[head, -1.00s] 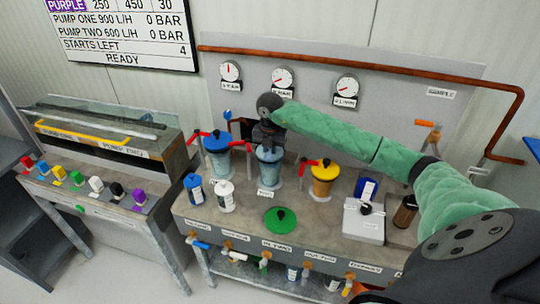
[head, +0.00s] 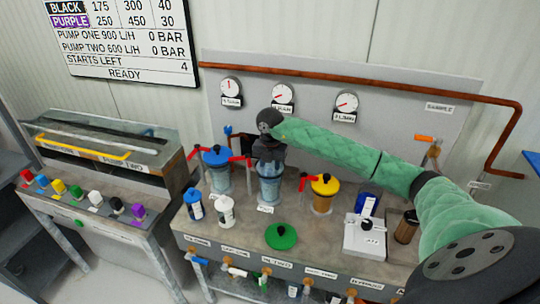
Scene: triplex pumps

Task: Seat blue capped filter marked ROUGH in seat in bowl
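My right gripper (head: 268,154) points down over the middle clear bowl (head: 270,187), which has no lid on. Its fingertips are at or just inside the bowl's mouth. I cannot tell whether they are open or shut, or whether they hold a filter. The seat inside the bowl is hidden. A white filter with a blue cap (head: 193,206) stands on the bench at the left, its label unreadable. A blue item with a pale label (head: 366,200) stands at the right. My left gripper is not in view.
Blue-lidded (head: 217,174) and yellow-lidded (head: 323,193) bowls with red handles flank the middle bowl. A white canister (head: 226,211) and a green lid (head: 281,237) occupy the bench front. A grey-white box (head: 364,238) and a dark cylinder (head: 406,227) are at the right.

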